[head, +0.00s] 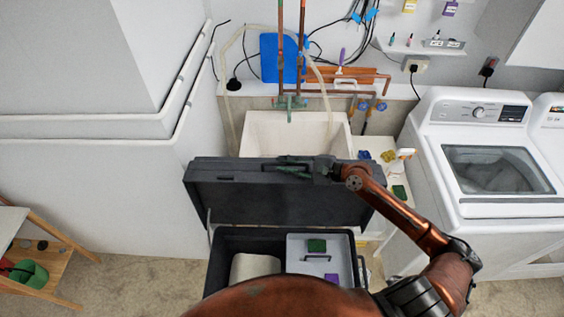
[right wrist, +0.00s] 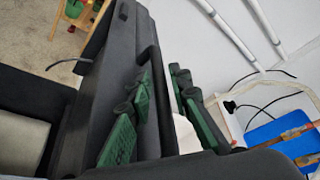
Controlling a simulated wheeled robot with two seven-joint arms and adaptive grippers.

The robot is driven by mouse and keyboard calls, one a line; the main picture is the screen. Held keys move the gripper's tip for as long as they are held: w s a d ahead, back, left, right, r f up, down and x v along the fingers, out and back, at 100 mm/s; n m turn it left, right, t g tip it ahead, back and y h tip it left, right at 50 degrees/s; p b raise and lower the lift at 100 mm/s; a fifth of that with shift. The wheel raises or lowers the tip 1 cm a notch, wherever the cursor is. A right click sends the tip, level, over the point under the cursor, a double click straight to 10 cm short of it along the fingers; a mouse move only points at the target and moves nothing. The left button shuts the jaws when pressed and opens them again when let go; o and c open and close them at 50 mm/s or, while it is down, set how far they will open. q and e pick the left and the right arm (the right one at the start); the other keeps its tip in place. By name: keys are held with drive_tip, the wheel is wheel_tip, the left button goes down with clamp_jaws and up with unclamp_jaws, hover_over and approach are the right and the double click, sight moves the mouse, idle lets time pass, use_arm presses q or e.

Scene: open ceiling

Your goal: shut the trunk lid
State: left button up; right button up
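The dark grey trunk (head: 217,262) stands open below the sink. Its lid (head: 265,198) is raised and tilted back, with its broad face towards me. My right gripper (head: 308,168) is at the lid's upper edge, right of its middle. In the right wrist view its green fingers (right wrist: 165,112) are spread apart, with the lid's dark rim (right wrist: 160,70) seeming to run between them. I cannot tell whether they touch it. Inside the trunk are a pale rounded object (head: 255,266) and a grey case (head: 300,262) with a handle. My left gripper is not in view.
A white sink (head: 265,130) with copper pipes is behind the lid. A white washing machine (head: 480,215) stands to the right. A low wooden stand (head: 55,262) with a green item is at the left. Carpet between the stand and the trunk is clear.

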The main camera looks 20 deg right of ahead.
drive_tip(key=shift+w+a+f, duration=0.15)
drive_tip(key=shift+w+a, duration=0.2)
drive_tip(key=shift+a, duration=0.1)
clamp_jaws()
idle(0.4)
